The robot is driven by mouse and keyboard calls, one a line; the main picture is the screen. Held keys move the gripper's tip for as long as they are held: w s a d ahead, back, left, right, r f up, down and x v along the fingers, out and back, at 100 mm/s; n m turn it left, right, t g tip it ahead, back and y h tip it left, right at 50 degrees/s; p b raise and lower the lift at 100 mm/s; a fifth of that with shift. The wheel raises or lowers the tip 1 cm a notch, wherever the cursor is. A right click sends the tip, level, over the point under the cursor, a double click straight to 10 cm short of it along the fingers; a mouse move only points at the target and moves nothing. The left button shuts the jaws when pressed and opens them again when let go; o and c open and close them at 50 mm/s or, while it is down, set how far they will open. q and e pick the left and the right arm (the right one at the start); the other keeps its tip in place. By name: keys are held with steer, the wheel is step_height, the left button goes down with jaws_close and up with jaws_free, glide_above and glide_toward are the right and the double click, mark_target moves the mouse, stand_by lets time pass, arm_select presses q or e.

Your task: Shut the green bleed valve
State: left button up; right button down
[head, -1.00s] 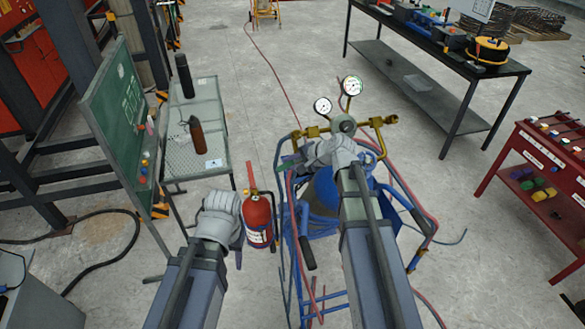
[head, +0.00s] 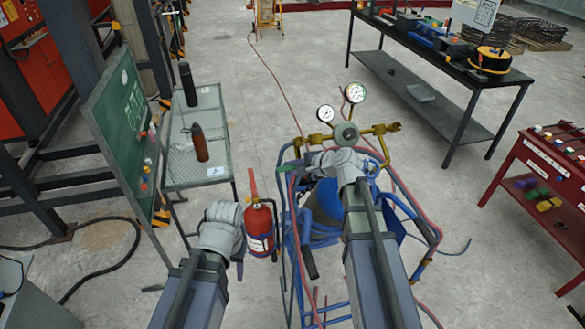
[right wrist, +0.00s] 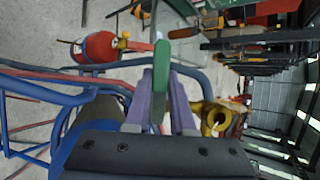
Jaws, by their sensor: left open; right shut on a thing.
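The green bleed valve handle shows in the right wrist view (right wrist: 161,72) as a flat green lever between the purple fingers of my right gripper (right wrist: 160,100). In the head view, its green end (head: 285,168) sticks out left of my right gripper (head: 312,164), at the left of the blue cylinder cart. My right gripper is shut on the handle, and the fingers hide its lower part. My left gripper (head: 240,248) is open and empty, close to the red fire extinguisher (head: 259,230).
The blue cart frame (head: 291,235) stands under my right arm. Above it is a brass regulator (head: 345,133) with two gauges, and red hoses hang nearby. A mesh table (head: 213,125) with two bottles is at left, a red tool cart (head: 545,175) at right.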

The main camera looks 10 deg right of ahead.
steer(key=c, duration=0.8)
jaws_free()
steer(key=shift+o, duration=0.2)
steer(key=p+v, duration=0.4)
steer(key=v, duration=0.4)
steer(key=shift+f, duration=0.1)
